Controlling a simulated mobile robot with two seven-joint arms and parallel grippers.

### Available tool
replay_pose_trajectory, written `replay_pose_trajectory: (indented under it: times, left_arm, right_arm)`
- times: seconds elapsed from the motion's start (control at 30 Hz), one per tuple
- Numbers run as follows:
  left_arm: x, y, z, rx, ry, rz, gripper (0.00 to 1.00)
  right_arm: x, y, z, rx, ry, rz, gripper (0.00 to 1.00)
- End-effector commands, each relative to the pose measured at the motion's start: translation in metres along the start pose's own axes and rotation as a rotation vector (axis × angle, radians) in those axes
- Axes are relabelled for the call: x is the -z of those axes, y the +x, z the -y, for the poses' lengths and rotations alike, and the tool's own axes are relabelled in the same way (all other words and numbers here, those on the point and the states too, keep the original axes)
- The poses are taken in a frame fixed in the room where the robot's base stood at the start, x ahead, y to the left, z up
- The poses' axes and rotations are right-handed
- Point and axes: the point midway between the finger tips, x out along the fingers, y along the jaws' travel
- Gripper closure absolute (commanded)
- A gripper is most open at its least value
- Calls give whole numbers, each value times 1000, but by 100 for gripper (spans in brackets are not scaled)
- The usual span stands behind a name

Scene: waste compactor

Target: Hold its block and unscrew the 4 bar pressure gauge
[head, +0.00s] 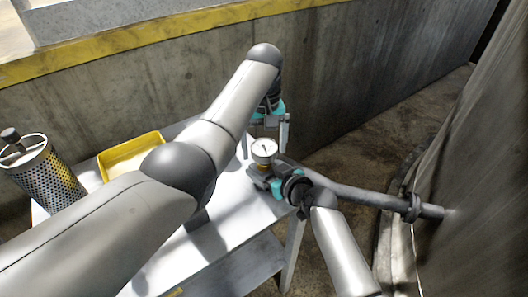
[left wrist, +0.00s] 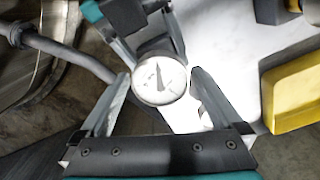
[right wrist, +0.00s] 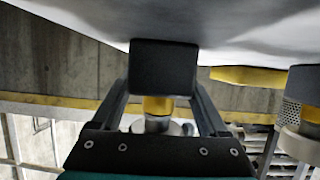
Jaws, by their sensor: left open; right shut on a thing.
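The pressure gauge (head: 264,151) has a round white dial with a dark needle and faces up above the white table; its printed range is too small to read. In the left wrist view the gauge (left wrist: 160,81) lies between the spread fingers of my open left gripper (left wrist: 162,77), with a gap at the right finger. My right gripper (right wrist: 162,95) is shut on the dark block (right wrist: 165,68). A brass-yellow fitting (right wrist: 157,105) shows just behind the block, partly hidden by it. In the head view my right gripper (head: 276,183) is just below the gauge.
A yellow tray (head: 130,157) and a perforated metal cylinder (head: 48,180) stand on the left of the table (head: 232,215). A dark pipe (head: 365,196) runs right from near my right gripper to a large curved wall. A concrete wall (head: 130,95) stands behind.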

Motion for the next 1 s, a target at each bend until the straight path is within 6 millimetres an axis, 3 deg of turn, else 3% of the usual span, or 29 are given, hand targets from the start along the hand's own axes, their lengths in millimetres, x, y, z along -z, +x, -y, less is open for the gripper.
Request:
replay_pose_trajectory:
  times: [0.23, 0.47, 0.8, 1.0]
  left_arm:
    - [1, 0, 0, 1, 281, -1, 0]
    - [1, 0, 0, 1, 388, -1, 0]
    - [1, 0, 0, 1, 741, -1, 0]
    - [0, 0, 0, 1, 830, -1, 0]
  right_arm:
    - [-1, 0, 0, 0, 0, 1, 84]
    - [-1, 0, 0, 0, 0, 1, 84]
    - [0, 0, 0, 0, 0, 1, 84]
    - [0, 0, 0, 0, 0, 1, 84]
